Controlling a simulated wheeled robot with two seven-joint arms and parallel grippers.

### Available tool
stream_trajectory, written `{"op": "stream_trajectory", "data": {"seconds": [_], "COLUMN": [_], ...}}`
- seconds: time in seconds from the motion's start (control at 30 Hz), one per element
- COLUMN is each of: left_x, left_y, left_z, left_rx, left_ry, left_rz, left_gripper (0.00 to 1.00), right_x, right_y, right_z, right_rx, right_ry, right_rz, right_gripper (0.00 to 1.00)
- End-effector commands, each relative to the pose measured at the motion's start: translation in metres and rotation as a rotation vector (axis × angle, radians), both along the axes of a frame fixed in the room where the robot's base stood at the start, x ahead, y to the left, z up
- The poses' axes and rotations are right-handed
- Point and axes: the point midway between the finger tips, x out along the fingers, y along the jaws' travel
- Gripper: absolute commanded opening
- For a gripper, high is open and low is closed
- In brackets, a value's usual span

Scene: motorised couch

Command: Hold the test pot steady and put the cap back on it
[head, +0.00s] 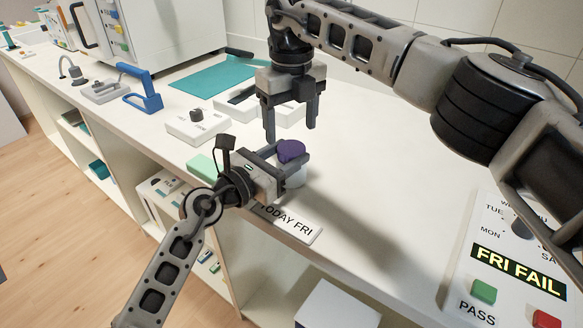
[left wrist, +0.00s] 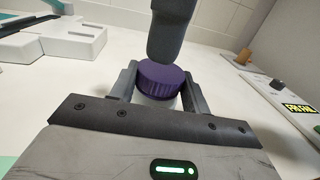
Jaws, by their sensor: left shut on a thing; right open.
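The white test pot (head: 298,180) stands near the front edge of the counter, by the "TODAY FRI" sign. My left gripper (head: 291,164) is shut around its sides; the jaws also flank the pot in the left wrist view (left wrist: 158,100). The purple cap (head: 290,150) sits on top of the pot and shows in the left wrist view (left wrist: 164,76); whether it is fully seated I cannot tell. My right gripper (head: 291,132) is open and empty, pointing down just above the cap. One of its dark fingers (left wrist: 165,38) covers part of the view above the cap.
The "TODAY FRI" sign (head: 286,224) lies at the counter edge. A panel at right has a "FRI FAIL" display (head: 519,273), a green button (head: 483,291) and a red button (head: 546,320). White boxes (head: 198,127) and a teal mat (head: 212,76) lie behind. The counter right of the pot is clear.

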Motion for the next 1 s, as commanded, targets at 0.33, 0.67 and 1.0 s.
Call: {"op": "stream_trajectory", "data": {"seconds": [0.33, 0.67, 1.0], "left_x": [0.000, 0.000, 0.000], "left_y": [0.000, 0.000, 0.000], "left_z": [0.000, 0.000, 0.000], "left_rx": [-0.001, 0.000, 0.000], "left_ry": [0.001, 0.000, 0.000], "left_rz": [0.000, 0.000, 0.000], "left_gripper": [0.00, 0.00, 0.00], "right_x": [0.000, 0.000, 0.000], "right_y": [0.000, 0.000, 0.001], "right_z": [0.000, 0.006, 0.076], "right_rx": [0.001, 0.001, 0.001], "right_ry": [0.001, -0.002, -0.005], "right_rz": [-0.001, -0.002, -0.003], "right_gripper": [0.95, 0.95, 0.95]}}
